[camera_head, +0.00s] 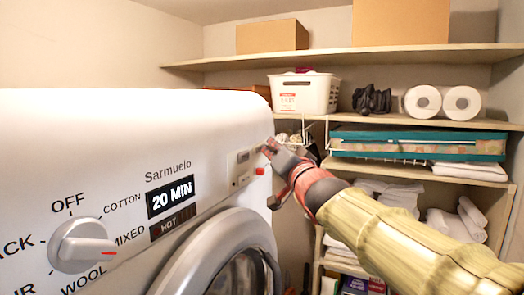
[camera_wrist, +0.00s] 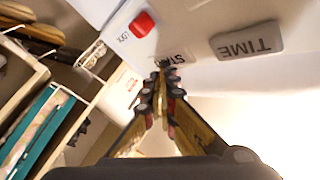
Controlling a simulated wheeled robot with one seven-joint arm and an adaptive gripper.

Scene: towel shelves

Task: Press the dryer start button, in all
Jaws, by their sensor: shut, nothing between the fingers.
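The white dryer (camera_head: 110,130) fills the left of the head view, its display (camera_head: 170,196) reading "20 MIN" above "HOT". My gripper (camera_head: 270,150) is at the right end of its control panel. In the wrist view my gripper (camera_wrist: 162,66) is shut and empty, its fingertips over the label starting "STA" (camera_wrist: 177,58). The fingers hide the rest of that label and part of the start button area. I cannot tell whether the tips touch the panel. The TIME button (camera_wrist: 247,40) lies to the right, and a red button (camera_wrist: 142,24) beside the word LOCK lies up and left.
A dial (camera_head: 82,245) and round door (camera_head: 225,255) are on the dryer front. Shelves behind hold a white basket (camera_head: 303,93), paper rolls (camera_head: 442,102), a teal box (camera_head: 420,143) and folded towels (camera_head: 398,195). A shelf edge stands close right of the dryer.

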